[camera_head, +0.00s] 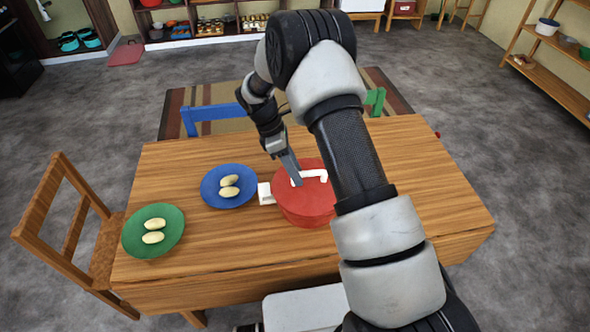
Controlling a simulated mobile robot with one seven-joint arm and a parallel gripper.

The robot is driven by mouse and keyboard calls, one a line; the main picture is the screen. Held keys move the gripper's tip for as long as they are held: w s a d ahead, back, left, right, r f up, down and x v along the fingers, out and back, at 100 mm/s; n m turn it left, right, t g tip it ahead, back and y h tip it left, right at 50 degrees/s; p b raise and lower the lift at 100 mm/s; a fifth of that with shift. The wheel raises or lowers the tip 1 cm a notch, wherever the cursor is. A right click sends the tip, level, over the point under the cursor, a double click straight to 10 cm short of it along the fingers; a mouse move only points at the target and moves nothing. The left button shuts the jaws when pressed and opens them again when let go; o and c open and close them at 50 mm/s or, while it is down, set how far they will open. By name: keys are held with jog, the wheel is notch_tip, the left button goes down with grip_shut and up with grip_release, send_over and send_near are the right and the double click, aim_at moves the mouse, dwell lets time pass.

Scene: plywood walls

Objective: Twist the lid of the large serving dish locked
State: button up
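The large serving dish (308,217) is a red round pot on the wooden table, with a white side handle (265,194) at its left. Its red lid (290,199) sits on top and has a white bar handle (314,174). My gripper (297,182) points down at the left end of the lid's handle. It looks to be at or just above that end; contact cannot be told. The finger gap is not visible from this angle. My arm hides the right side of the dish and any handle there.
On the wooden table (185,265), a blue plate (212,194) and a green plate (135,236) each hold two pale oval pieces. A wooden chair (62,225) stands at the left, with blue and green chairs behind. The table's right part looks clear.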

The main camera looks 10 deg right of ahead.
jog(key=v, duration=1.8)
jog(key=s+d+r+m+t+y, duration=0.1)
jog(key=s+d+r+m+t, duration=0.25)
jog(key=r, duration=0.75)
jog(key=s+d+r+m+y+p, duration=0.1)
jog(key=s+d+r+m, duration=0.2)
jog(key=s+r+m, duration=0.5)
jog(key=s+d+m+t+y, duration=0.1)
jog(key=s+m+t, duration=0.1)
jog(key=s, duration=0.7)
jog(key=s+d+f+m+t+y+p, duration=0.1)
jog(key=s+d+m+t, duration=0.1)
jog(key=s, duration=0.8)
jog(key=shift+d+m+t, duration=0.35)
jog(key=shift+m, duration=0.5)
